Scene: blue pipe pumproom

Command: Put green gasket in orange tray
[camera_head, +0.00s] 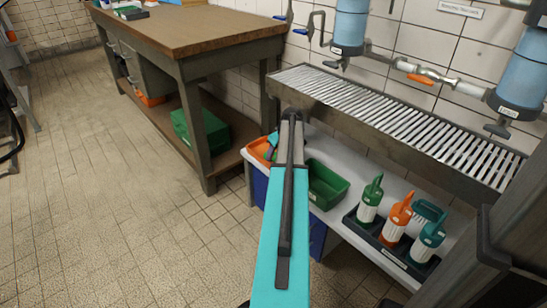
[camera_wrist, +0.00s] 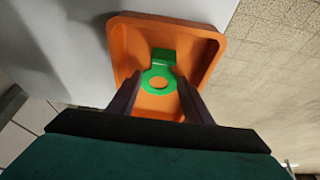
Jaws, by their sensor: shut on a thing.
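The green gasket (camera_wrist: 162,57), a flat ring with a square tab, shows in the wrist view between the fingers of my gripper (camera_wrist: 159,78), which is shut on it. Behind it is the orange tray (camera_wrist: 210,50), and the gasket appears within the tray's outline. I cannot tell whether it touches the tray floor. In the head view the orange tray (camera_head: 258,150) sits at the left end of a white bench, partly hidden by my arm and gripper.
A green tray (camera_head: 326,184) stands to the right of the orange one. A dark rack (camera_head: 385,243) with green, orange and teal-topped bottles is farther right. A metal grating (camera_head: 400,118) runs along the wall above the bench. A wooden workbench (camera_head: 190,32) stands to the left.

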